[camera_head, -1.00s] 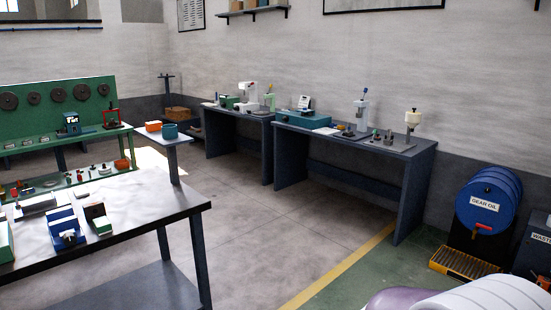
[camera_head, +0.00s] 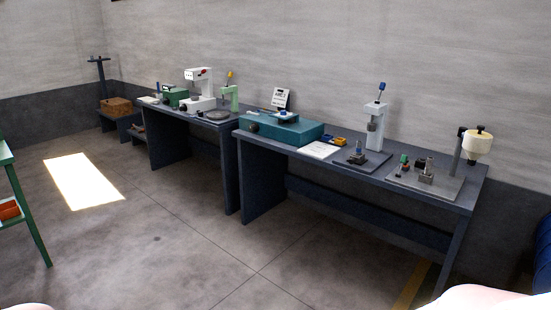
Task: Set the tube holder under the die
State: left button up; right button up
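A white upright press (camera_head: 376,130) with a blue-tipped lever stands on the right bench. Below and left of it, a small blue-topped piece (camera_head: 357,153) sits on a dark plate (camera_head: 368,163). Right of these, a grey plate (camera_head: 447,190) carries several small metal parts, including a blocky grey one (camera_head: 427,172). The parts are too small to tell which is the tube holder or the die. Neither of my grippers is in view; only pale rounded shapes show at the bottom edge.
The right bench (camera_head: 335,172) also holds a teal box (camera_head: 285,131), a white sheet (camera_head: 319,150), yellow pieces and a cream-headed device (camera_head: 477,143). The left bench (camera_head: 163,112) holds more machines. Open floor (camera_head: 170,240) lies in front. Part of a green stand (camera_head: 26,213) is at far left.

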aim_at(359, 160)
jog(key=i, duration=1.15)
jog(key=i+j+z, duration=0.15)
jog(key=i, duration=1)
jog(key=i+j+z, duration=0.2)
jog(key=i+z, duration=0.25)
jog(key=i, duration=0.15)
jog(key=i+j+z, duration=0.95)
jog(key=i+j, duration=0.05)
jog(key=i, duration=0.05)
